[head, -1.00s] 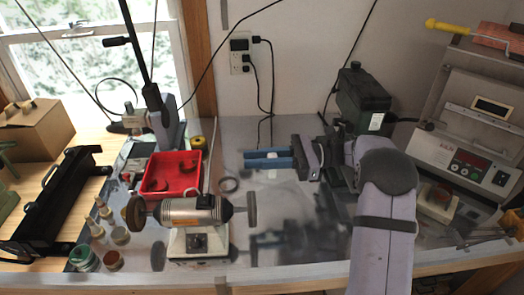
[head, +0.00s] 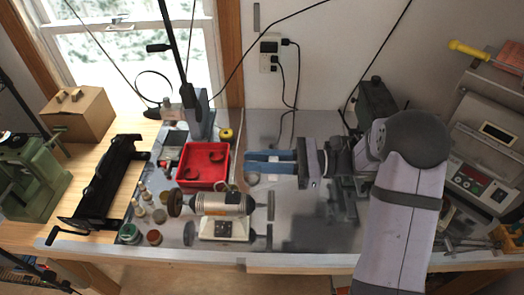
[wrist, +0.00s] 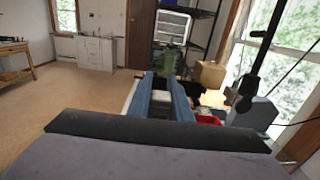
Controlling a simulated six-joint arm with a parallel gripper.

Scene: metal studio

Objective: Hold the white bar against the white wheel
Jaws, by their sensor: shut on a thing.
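My gripper (head: 249,162) has two blue fingers pointing left. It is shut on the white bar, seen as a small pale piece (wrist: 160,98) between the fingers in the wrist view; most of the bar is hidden. A bench polisher (head: 222,205) stands below the gripper in the head view, with a brown wheel (head: 176,202) on its left end. The wheel on its right end (head: 271,206) shows edge-on and looks grey; I take it for the white wheel. The fingers are beyond this wheel in the head view, with a visible gap between them and it.
A red tray (head: 203,149) with dark curved pieces is left of the fingertips. A lamp stand (head: 197,115) rises behind it. Small jars (head: 129,233) stand left of the polisher. A black rack (head: 107,180) and a cardboard box (head: 78,115) are farther left.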

